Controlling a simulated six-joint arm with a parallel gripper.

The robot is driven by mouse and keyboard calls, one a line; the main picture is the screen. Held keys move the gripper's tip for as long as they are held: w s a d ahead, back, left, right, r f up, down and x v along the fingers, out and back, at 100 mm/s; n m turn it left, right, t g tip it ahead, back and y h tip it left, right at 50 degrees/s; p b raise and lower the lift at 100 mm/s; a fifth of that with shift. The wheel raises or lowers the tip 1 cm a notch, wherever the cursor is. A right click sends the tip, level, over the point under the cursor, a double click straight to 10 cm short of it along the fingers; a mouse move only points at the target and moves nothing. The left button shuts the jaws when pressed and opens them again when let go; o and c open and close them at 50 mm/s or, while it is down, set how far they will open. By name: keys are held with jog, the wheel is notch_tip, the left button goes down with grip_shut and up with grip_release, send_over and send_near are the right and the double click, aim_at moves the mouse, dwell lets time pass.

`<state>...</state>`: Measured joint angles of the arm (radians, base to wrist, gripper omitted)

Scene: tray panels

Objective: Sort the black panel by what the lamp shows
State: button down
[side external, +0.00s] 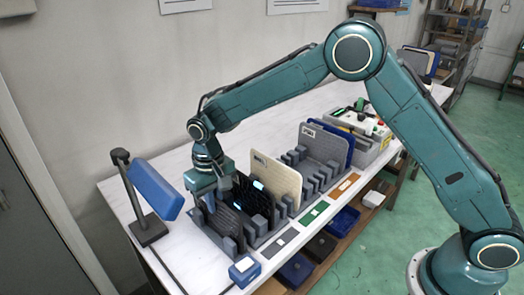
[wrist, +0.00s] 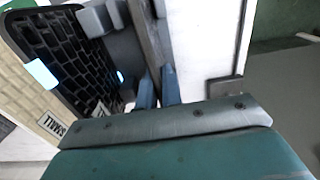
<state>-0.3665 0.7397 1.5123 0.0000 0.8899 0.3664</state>
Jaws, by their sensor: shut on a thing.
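My gripper (side external: 218,198) is low at the near-left end of the grey rack and shut on a black panel (side external: 226,221) that stands in the slots there. In the wrist view its two blue fingertips (wrist: 158,88) are close together, and what lies between them is mostly hidden. A black ribbed panel face (wrist: 70,50) with a pale-blue mark shows left of the fingers. The grey-green station (side external: 368,128) behind the rack carries a green light and a red button; I cannot tell whether this is the lamp.
A cream panel (side external: 278,182) labelled SMALL in the wrist view, a grey panel (side external: 323,143) and a blue panel (side external: 346,136) stand farther along. A blue lamp-like head (side external: 155,189) on a black stand is close left. Grey, green and orange cards line the front edge.

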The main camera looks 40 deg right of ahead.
jog(key=shift+r, duration=0.15)
dwell(0.4)
notch_tip(320, 180, up, 15)
dwell(2.2)
dwell(0.3)
notch_tip(320, 180, up, 5)
jog(key=d, duration=2.5)
jog(key=f, duration=0.5)
jog(key=shift+d+f, duration=0.15)
jog(key=shift+d, duration=0.1)
jog(key=shift+f, duration=0.15)
